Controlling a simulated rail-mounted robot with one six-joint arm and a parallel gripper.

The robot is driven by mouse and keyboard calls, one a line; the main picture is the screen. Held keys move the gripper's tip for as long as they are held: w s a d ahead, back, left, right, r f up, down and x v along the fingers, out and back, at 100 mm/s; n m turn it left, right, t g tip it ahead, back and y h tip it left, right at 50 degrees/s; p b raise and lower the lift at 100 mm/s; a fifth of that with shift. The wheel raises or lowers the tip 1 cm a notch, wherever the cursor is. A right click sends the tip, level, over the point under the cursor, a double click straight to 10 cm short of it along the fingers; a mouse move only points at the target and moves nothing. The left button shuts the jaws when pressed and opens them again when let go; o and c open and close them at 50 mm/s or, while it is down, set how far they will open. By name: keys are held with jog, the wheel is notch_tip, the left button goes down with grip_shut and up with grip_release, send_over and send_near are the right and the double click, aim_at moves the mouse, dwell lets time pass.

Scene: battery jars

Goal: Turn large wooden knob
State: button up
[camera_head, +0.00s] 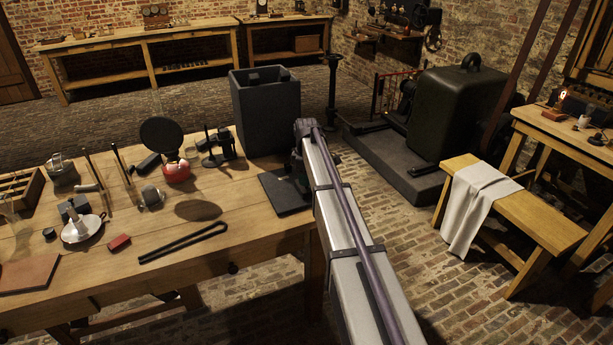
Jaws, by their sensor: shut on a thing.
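My arm reaches from the bottom of the head view up to the right end of the wooden table (262,212). Its far end is beside a flat dark plate (283,190) at the table's right edge. The arm hides my gripper's fingers and whatever they touch. A small dark shape shows between the arm's far end and the plate, too unclear to name. I cannot make out a large wooden knob.
A tall dark open box (266,112) stands behind the plate. A red-based item with a black disc (161,136), a white candle dish (83,229) and black tongs (183,242) lie on the table. A bench with a cloth (478,200) stands at right, beyond open brick floor.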

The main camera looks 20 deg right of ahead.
jog(key=m, duration=0.4)
jog(key=shift+m, duration=0.3)
jog(key=m, duration=0.3)
jog(key=shift+m, duration=0.3)
jog(key=m, duration=1.2)
jog(key=shift+m, duration=0.3)
jog(key=m, duration=0.3)
jog(key=shift+m, duration=0.4)
jog(key=m, duration=0.4)
jog(key=shift+m, duration=1.8)
